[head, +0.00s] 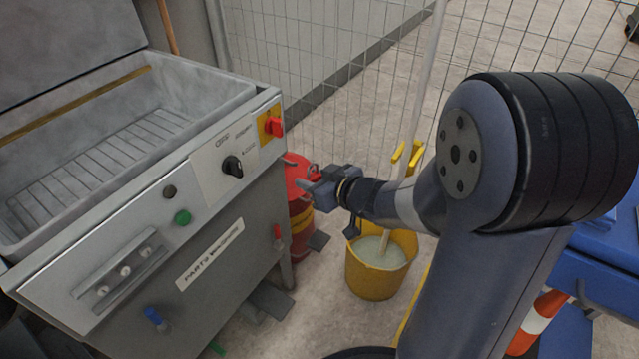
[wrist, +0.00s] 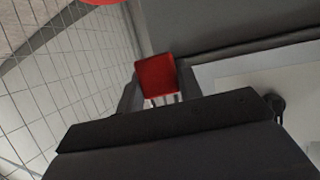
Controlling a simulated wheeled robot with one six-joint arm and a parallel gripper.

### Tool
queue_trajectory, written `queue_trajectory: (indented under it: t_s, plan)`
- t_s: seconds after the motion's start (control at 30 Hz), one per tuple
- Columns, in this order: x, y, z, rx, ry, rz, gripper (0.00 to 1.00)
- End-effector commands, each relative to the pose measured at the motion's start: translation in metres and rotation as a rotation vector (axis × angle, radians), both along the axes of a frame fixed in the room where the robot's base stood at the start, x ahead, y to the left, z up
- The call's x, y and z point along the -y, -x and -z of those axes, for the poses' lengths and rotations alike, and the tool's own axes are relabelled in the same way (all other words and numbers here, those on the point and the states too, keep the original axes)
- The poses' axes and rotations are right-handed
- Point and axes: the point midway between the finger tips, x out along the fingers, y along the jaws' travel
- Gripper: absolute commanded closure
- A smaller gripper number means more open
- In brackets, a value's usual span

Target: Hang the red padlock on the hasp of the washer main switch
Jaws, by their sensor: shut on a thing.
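The red padlock (wrist: 156,73) is between the two fingers of my gripper (wrist: 158,88), which is shut on it. Part of its metal shackle shows below the red body in the wrist view. In the head view my gripper (head: 312,184) is in front of the red drum, right of and lower than the washer main switch, so the padlock is hard to separate from the drum's red. The main switch (head: 273,125) has a red handle on a yellow plate at the right end of the washer's panel. Its hasp is too small to make out.
The parts washer (head: 235,235) stands at left, with a black knob (head: 232,166) on its panel. A red drum (head: 300,218) stands beside it. A yellow mop bucket (head: 377,275) stands below my wrist. Wire mesh fencing (head: 300,60) runs behind.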

Motion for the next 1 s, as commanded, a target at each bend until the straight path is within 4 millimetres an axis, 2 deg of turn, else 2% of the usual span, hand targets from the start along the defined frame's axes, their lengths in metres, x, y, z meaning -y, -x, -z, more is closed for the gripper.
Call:
queue_trajectory:
  t_s: [1.0]
  plan:
    - [-0.048,-0.037,0.007,-0.001,-0.001,-0.001,0.9]
